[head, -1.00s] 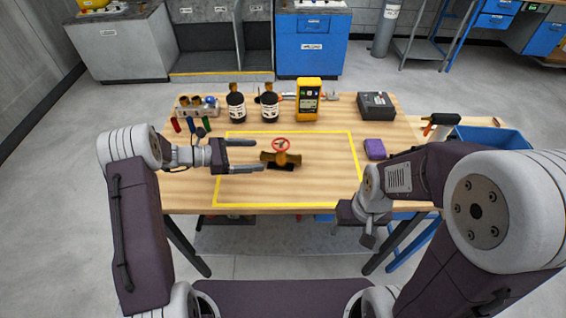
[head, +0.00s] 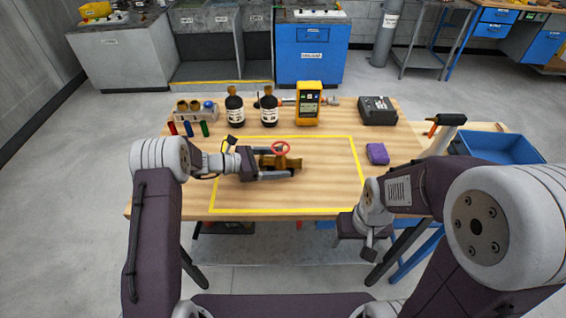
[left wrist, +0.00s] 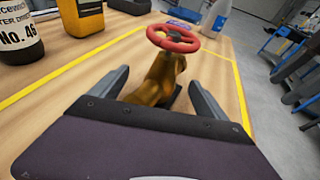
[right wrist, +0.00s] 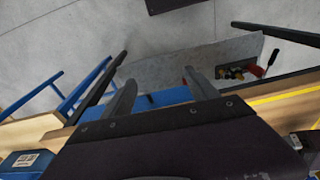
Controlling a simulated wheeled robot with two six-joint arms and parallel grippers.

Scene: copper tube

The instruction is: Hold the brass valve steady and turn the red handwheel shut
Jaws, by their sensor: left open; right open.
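The brass valve (head: 292,163) lies on the wooden table inside the yellow outline, with its red handwheel (head: 281,148) on top. In the left wrist view the brass valve (left wrist: 158,80) reaches between the fingers, and the red handwheel (left wrist: 173,38) stands just beyond them. My left gripper (head: 282,165) is open, its fingers on either side of the valve body with gaps showing. In the left wrist view my left gripper (left wrist: 158,85) hides the near end of the valve. My right gripper (right wrist: 155,85) is open and empty near the table's front edge, away from the valve.
Two dark bottles (head: 235,107), a yellow meter (head: 308,103) and a dark box (head: 377,110) stand along the back. A purple block (head: 377,153) lies right of the outline. A blue bin (head: 498,148) is at the far right. The outlined area's front is clear.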

